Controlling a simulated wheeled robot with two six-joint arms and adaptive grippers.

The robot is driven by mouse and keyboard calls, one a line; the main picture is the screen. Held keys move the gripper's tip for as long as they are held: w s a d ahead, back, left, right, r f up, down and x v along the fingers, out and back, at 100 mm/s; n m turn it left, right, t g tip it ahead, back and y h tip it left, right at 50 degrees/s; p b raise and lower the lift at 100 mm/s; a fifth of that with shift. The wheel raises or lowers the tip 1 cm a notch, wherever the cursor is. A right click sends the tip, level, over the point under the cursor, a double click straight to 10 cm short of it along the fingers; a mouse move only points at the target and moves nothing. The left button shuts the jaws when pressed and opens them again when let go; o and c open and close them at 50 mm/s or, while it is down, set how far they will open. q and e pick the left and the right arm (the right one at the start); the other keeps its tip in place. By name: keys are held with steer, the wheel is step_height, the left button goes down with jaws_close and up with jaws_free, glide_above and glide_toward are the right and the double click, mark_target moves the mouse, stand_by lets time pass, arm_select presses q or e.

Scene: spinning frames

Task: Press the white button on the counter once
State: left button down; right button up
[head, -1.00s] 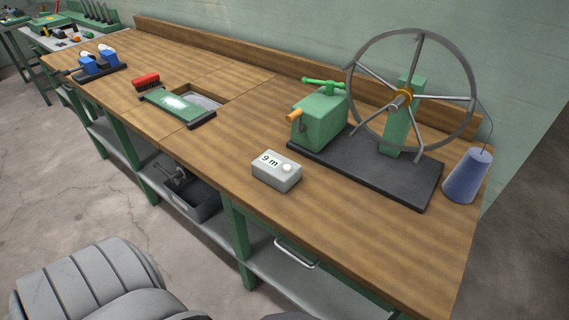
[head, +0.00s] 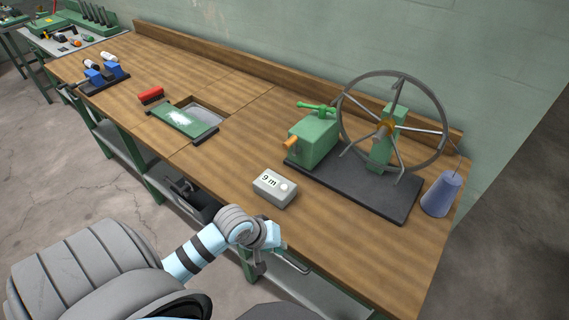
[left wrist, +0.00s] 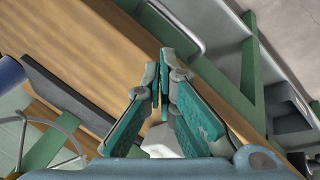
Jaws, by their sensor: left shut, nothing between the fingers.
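The white button (head: 284,187) is a small round knob on top of a light grey box (head: 266,192) marked "9 m", near the counter's (head: 225,178) front edge. My left gripper (head: 268,258) is in front of that edge, just nearer than the box and apart from it. It is shut and empty. In the left wrist view the closed fingers (left wrist: 165,62) show, and a pale block (left wrist: 162,142), likely the box, is partly hidden behind them. The button cannot be made out there. My right gripper is not in view.
A green machine (head: 314,140) with a spoked wheel (head: 390,125) stands on a dark base right of the box. A blue cone (head: 441,194) is at the far right. A handle (head: 292,264) projects below the counter's front edge.

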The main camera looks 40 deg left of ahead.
arm_select(q)
steer(key=w+a+r+n+t+h, duration=0.1)
steer(key=w+a+r+n+t, duration=0.1)
steer(key=w+a+r+n, duration=0.45)
steer(key=w+a+r+n+t+h, duration=0.1)
steer(key=w+a+r+n, duration=0.2)
steer(key=w+r+n, duration=0.55)
steer(key=b, duration=0.6)
glide_above(285, 189)
step_height(285, 189, down, 7)
steer(key=shift+f, duration=1)
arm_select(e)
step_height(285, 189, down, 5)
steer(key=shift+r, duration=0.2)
arm_select(q)
steer(key=shift+r, duration=0.1)
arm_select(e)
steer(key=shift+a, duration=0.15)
